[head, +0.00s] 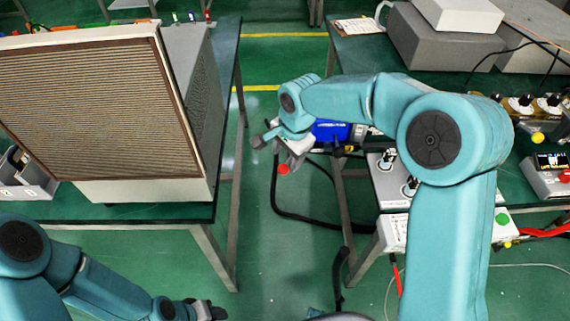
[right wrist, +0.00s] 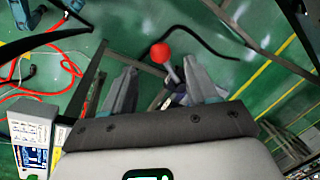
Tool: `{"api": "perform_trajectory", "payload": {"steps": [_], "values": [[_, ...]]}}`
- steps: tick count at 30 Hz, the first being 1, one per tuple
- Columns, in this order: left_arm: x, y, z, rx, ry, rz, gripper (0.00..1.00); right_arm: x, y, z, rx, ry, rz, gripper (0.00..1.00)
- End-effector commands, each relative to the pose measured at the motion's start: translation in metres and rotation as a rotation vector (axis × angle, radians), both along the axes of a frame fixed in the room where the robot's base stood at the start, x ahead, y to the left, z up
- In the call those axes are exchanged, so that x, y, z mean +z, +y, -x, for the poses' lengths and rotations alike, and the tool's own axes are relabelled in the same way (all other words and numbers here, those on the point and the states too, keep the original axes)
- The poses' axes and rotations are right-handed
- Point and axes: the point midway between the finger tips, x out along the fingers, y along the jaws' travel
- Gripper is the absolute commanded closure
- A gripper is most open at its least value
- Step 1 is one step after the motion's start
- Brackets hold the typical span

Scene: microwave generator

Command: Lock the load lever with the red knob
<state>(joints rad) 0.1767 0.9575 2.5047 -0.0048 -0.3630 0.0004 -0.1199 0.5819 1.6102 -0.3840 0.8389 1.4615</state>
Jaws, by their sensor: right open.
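The load lever's red knob (head: 283,169) shows just below my right gripper (head: 278,143) in the head view, over the gap between the two benches. In the right wrist view the red knob (right wrist: 161,53) lies between the open fingertips of my right gripper (right wrist: 160,66), slightly beyond them. A short grey lever shaft (right wrist: 173,74) runs from the knob back between the fingers. I see no finger touching the knob. My left gripper (head: 206,311) is at the bottom of the head view, away from the lever; its finger opening is unclear.
A blue motor (head: 331,131) sits behind my right gripper. A panel with knobs (head: 392,188) stands on the right bench. A large box with a ribbed front (head: 95,110) stands on the left bench. A black cable (head: 275,195) loops below the lever. Green floor lies between the benches.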

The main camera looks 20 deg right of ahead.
Motion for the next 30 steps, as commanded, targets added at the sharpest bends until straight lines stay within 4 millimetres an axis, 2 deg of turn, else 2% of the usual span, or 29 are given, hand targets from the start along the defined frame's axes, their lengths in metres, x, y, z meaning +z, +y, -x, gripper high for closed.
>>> {"api": "perform_trajectory", "payload": {"steps": [1,3,9,20,25,26,30], "values": [[0.000,0.000,0.000,-0.001,0.000,0.000,0.49,-0.013,0.000,-0.001,-0.001,0.006,0.001,0.42],[0.000,0.000,0.000,-0.001,0.000,0.000,0.49,-0.026,0.001,-0.004,-0.001,0.005,0.000,0.42],[0.000,0.000,0.000,-0.001,0.000,0.000,0.49,-0.050,0.001,-0.010,-0.002,0.002,0.000,0.42],[0.000,0.000,0.000,-0.001,0.000,0.000,0.49,-0.056,0.001,-0.012,-0.001,0.000,0.000,0.42],[0.000,0.000,0.000,-0.001,0.000,0.000,0.49,-0.056,0.001,-0.012,-0.001,0.000,0.000,0.94],[0.000,0.000,0.000,-0.001,0.000,0.000,0.49,-0.056,0.001,-0.012,-0.001,0.000,0.000,1.00],[0.000,0.000,0.000,-0.001,0.000,0.000,0.49,-0.056,0.001,-0.012,-0.001,0.000,0.000,1.00]]}}
